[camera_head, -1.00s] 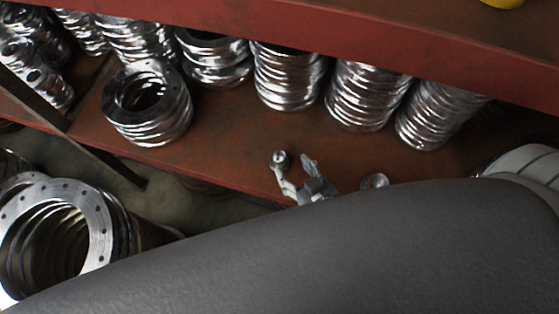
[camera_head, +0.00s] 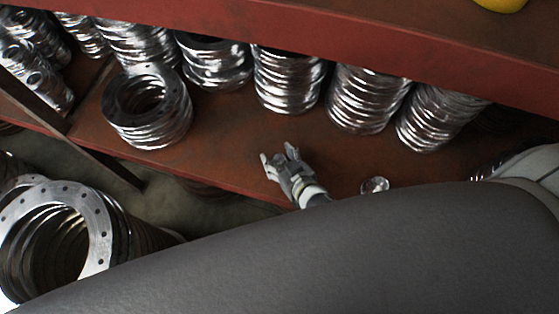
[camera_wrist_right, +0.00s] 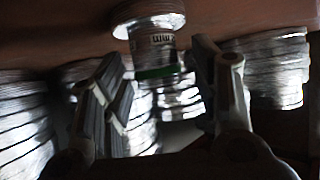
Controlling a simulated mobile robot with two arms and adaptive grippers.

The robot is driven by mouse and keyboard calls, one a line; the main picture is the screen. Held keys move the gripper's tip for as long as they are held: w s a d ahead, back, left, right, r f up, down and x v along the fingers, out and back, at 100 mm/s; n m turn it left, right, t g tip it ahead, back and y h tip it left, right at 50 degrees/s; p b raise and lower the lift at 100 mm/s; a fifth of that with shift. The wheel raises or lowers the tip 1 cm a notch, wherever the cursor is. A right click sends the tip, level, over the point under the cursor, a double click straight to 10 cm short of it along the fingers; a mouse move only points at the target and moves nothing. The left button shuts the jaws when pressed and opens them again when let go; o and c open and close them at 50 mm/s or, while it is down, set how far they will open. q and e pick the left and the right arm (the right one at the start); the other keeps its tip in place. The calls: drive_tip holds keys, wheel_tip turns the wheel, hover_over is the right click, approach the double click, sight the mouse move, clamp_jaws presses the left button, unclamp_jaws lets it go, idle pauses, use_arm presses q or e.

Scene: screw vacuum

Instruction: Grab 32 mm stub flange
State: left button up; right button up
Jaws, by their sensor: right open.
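In the right wrist view, where the shelf is at the top, a small metal stub flange (camera_wrist_right: 152,43) has a wide disc, a narrower neck with a label and a green band. The label reads "MM"; its number is too blurred to read. The flange is between or just ahead of the open fingers of my right gripper (camera_wrist_right: 160,88); no contact is clear. In the head view, my right gripper (camera_head: 277,154) is low over the front of the red-brown shelf, fingers pointing up and left. The flange is hard to make out there. My left gripper is out of view.
Another small shiny round piece (camera_head: 375,186) sits on the shelf (camera_head: 225,135), right of my right wrist. Stacked metal flanges (camera_head: 287,80) line the back, with a ring stack (camera_head: 148,105) at left. The red upper shelf edge (camera_head: 300,35) overhangs them. Large rings (camera_head: 98,225) stand lower left.

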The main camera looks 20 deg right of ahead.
drive_tip(key=c, duration=1.2)
drive_tip(key=shift+r, duration=0.1)
drive_tip(key=shift+c, duration=0.2)
